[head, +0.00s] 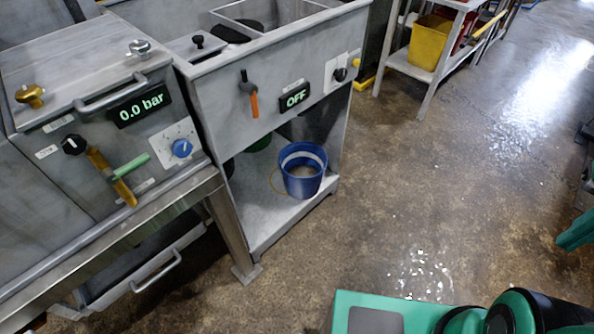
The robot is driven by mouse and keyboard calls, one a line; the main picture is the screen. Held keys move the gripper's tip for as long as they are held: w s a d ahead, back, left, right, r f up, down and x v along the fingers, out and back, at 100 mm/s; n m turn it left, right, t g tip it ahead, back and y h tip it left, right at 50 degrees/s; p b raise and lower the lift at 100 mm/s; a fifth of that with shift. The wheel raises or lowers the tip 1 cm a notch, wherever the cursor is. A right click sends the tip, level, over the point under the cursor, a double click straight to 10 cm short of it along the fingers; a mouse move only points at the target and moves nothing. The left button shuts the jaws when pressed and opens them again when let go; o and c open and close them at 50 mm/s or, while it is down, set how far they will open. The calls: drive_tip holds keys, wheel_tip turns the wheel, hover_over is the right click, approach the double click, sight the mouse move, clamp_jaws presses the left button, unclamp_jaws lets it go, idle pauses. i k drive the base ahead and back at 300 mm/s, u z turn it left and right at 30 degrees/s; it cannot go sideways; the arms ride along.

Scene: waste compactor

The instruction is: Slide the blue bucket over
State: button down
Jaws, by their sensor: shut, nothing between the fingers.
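The blue bucket (303,187) stands upright on the low shelf (262,222) under the grey unit with the OFF display. It sits near the shelf's right front corner. Its top is open, with a pale band and something brownish inside. A thin yellowish handle hangs at its left side. My gripper is not in the head view, so its place relative to the bucket cannot be seen.
The grey unit (225,88) overhangs the shelf, and a metal table leg (236,232) stands left of it. A yellow bin (430,42) stands on a rack behind. The wet floor to the right is clear.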

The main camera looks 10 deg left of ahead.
sight(303, 165)
drive_tip(key=u, duration=0.35)
drive_tip(key=i, duration=1.05)
drive_tip(key=u, duration=0.3)
